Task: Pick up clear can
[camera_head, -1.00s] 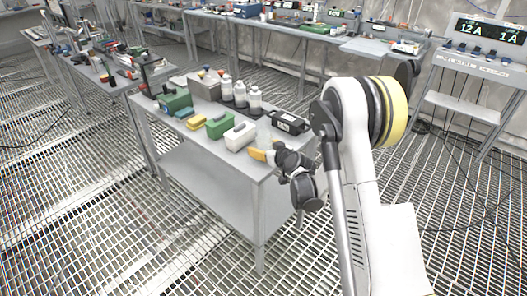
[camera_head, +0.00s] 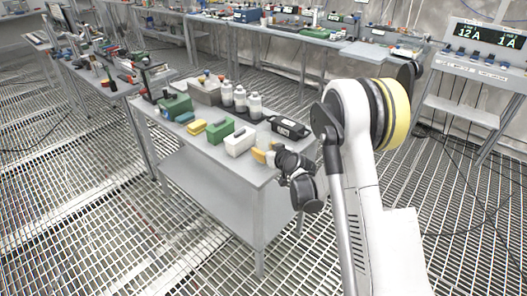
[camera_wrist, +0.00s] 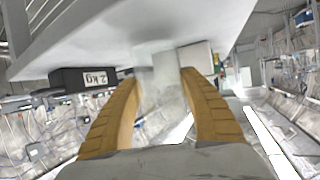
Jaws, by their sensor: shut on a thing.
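My gripper (camera_head: 265,151) is at the near right corner of the small grey table, low over its top. In the wrist view, its two orange ribbed fingers (camera_wrist: 160,100) are shut on a clear, see-through can (camera_wrist: 164,78). The can is hard to make out against the background, and its outline is faint. In the head view I cannot tell the can apart from the fingers. I cannot tell whether it touches the table (camera_head: 220,163).
A white box (camera_head: 240,142) stands just left of my gripper, with a green box (camera_head: 219,130) beside it. A black weight (camera_head: 288,127) lies behind. Several white bottles (camera_head: 240,101) stand farther back. Open grating floor (camera_head: 350,240) lies around the table.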

